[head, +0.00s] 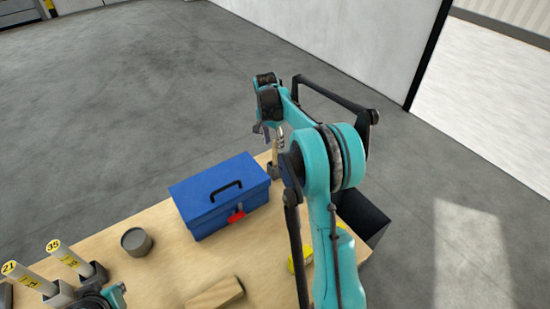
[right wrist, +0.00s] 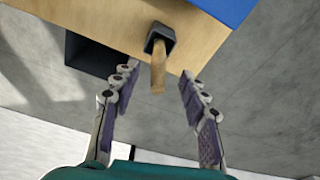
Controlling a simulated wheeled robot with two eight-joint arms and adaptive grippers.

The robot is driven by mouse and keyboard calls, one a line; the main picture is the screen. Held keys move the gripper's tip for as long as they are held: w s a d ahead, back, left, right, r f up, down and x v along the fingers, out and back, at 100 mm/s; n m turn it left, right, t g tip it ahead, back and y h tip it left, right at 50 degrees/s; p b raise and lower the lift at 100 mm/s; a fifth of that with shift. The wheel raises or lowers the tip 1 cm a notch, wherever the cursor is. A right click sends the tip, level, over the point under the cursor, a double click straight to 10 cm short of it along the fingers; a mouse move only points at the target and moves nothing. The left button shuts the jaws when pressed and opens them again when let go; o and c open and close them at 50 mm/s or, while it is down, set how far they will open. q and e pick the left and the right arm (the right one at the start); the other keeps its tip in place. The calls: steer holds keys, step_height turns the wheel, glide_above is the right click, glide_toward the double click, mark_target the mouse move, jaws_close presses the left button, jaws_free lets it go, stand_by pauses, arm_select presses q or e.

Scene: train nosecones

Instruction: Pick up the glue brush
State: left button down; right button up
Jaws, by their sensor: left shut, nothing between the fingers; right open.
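The glue brush's wooden handle (right wrist: 158,76) stands up from a small dark holder (right wrist: 161,38) at the table's corner in the right wrist view. In the head view the handle (head: 275,150) shows as a thin tan strip, partly hidden by my right gripper (head: 272,134). My right gripper (right wrist: 157,86) is open, with one finger on each side of the handle's end. I see gaps on both sides, so it does not grip the handle. The bristles are hidden. My left gripper (head: 95,301) is only partly visible at the bottom left of the head view, shut and empty.
A blue toolbox (head: 215,197) with a red latch stands beside the holder. A grey cup (head: 136,241), two numbered tubes in holders (head: 94,272) and a wooden block (head: 214,295) are on the table (head: 170,260). A black box (head: 364,215) is at the right edge.

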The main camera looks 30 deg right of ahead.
mark_target(276, 156)
steer(key=shift+w+d+f, duration=0.25)
steer(key=shift+d+f, duration=0.25)
steer(key=shift+f, duration=0.25)
step_height(276, 156, down, 7)
steer(key=shift+s+d+f+b, duration=0.1)
steer(key=shift+d+f+b, duration=0.1)
steer(key=shift+b, duration=0.95)
steer(key=shift+r, duration=0.1)
jaws_close()
